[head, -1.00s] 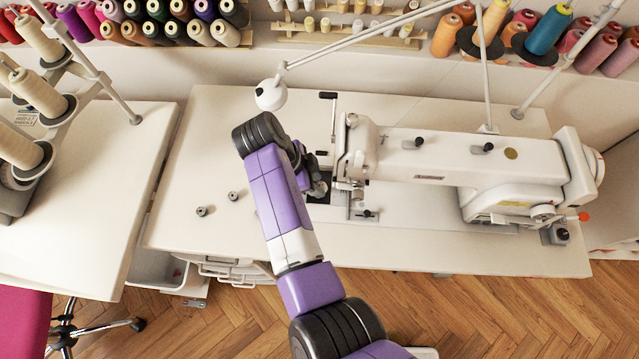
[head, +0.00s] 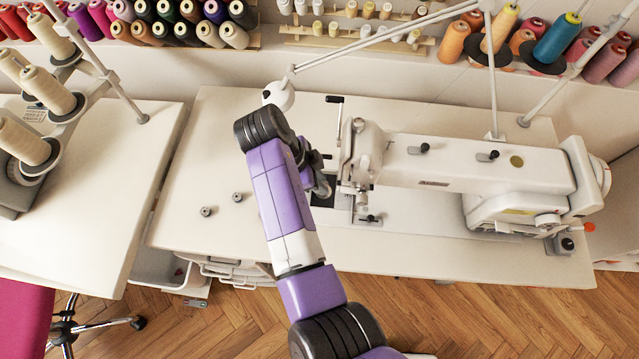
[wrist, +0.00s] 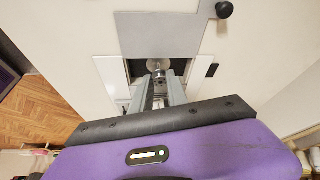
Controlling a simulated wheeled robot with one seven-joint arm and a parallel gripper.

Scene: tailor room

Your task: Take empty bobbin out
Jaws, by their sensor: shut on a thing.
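The white sewing machine (head: 470,165) stands on the table with its head at the left end. Beside the head is a dark opening (head: 322,201), partly hidden by my arm. My gripper (wrist: 160,82) is at this opening, pointing into it in the wrist view. Its two grey fingers are shut on a small metal piece (wrist: 158,74), which looks like the empty bobbin. A round metal part (wrist: 155,64) shows just beyond the fingertips. In the head view my gripper (head: 324,185) is mostly hidden behind my wrist.
Two small grey bobbins (head: 206,211) (head: 237,197) lie apart on the table left of my arm. The white tabletop (head: 190,235) around them is clear. Thread spools (head: 190,30) line the back wall.

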